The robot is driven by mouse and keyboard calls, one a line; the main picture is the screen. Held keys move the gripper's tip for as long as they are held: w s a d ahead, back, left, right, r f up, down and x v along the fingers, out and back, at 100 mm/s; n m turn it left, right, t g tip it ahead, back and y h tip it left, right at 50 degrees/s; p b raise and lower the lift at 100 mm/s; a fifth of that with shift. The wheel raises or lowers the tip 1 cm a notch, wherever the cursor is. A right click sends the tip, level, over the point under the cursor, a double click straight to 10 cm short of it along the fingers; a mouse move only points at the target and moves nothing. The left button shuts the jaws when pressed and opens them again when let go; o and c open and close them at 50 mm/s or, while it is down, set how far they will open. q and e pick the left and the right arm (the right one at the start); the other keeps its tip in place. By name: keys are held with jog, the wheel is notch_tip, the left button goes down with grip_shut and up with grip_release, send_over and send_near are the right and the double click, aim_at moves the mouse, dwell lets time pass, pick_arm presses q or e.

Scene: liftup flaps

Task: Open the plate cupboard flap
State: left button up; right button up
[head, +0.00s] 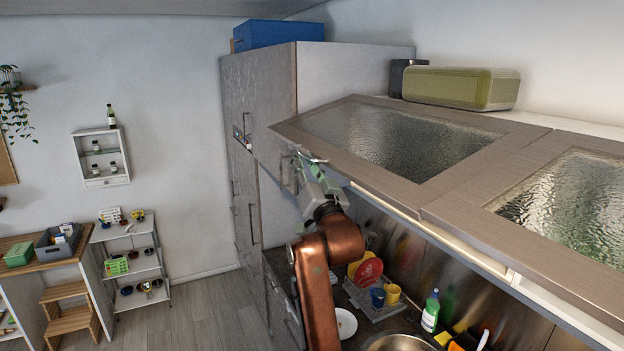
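Two wood-framed flaps with rippled glass show on the wall cupboards. I cannot see inside either cupboard, nor tell which holds plates. The left flap's lower edge slants down to the right, with a pale strip (428,226) below it. How far it stands out from the cupboard is unclear.
A tall grey cabinet (262,88) stands left of the flaps, with a blue box (278,33) on top. A green radio-like box (460,88) sits above the flaps. Below are a dish rack (378,305), a green bottle (430,312) and a sink (396,343).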

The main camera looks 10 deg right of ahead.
jog(key=v, duration=0.9)
jog(key=shift+w+f, duration=0.1)
